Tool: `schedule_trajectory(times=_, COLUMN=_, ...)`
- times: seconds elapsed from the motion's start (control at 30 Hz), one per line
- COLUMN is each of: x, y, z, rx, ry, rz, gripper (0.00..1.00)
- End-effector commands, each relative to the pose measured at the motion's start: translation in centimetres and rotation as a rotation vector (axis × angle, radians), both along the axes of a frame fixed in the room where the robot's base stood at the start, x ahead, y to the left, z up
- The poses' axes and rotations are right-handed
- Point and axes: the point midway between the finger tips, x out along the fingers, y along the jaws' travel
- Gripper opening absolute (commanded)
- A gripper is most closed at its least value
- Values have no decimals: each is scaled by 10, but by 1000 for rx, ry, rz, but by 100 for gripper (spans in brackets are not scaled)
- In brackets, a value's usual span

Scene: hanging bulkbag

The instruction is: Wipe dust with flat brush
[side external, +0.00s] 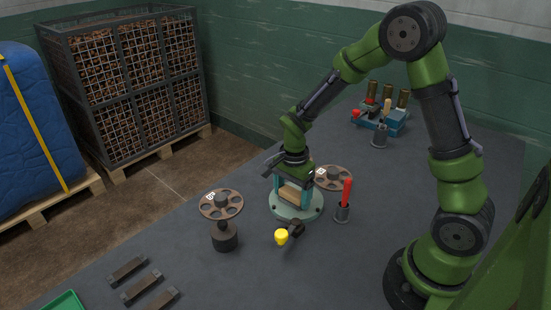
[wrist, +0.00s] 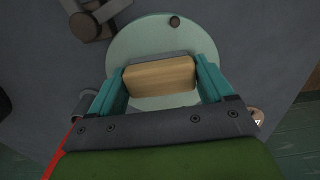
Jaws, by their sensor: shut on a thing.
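My gripper (side external: 291,190) is low over a round pale green plate (side external: 312,212). Its two teal fingers (wrist: 161,76) are shut on the wooden block of the flat brush (wrist: 160,77), one finger at each end. The brush also shows as a tan block in the side view (side external: 290,194). A dark strip runs along the brush's far edge in the wrist view. The plate spreads out beneath it (wrist: 150,27), with a dark round spot near its rim. The bristles are hidden, so I cannot tell whether they touch the plate. I cannot make out dust.
A yellow-ended dark tool (side external: 282,236) lies close in front of the plate. A holed wheel on a stand (side external: 221,205) is left; another wheel (side external: 333,178) is behind right. A red-handled tool (side external: 346,192) stands in a cup. Dark bars (side external: 141,287) lie front left.

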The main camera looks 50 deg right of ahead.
Motion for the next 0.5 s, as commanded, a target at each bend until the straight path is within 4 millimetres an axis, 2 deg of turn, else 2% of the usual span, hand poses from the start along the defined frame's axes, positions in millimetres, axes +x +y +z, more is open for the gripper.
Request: schedule_trajectory(times=0.5, x=0, y=-49, z=0, rx=-1, ry=1, rz=-4, gripper=52)
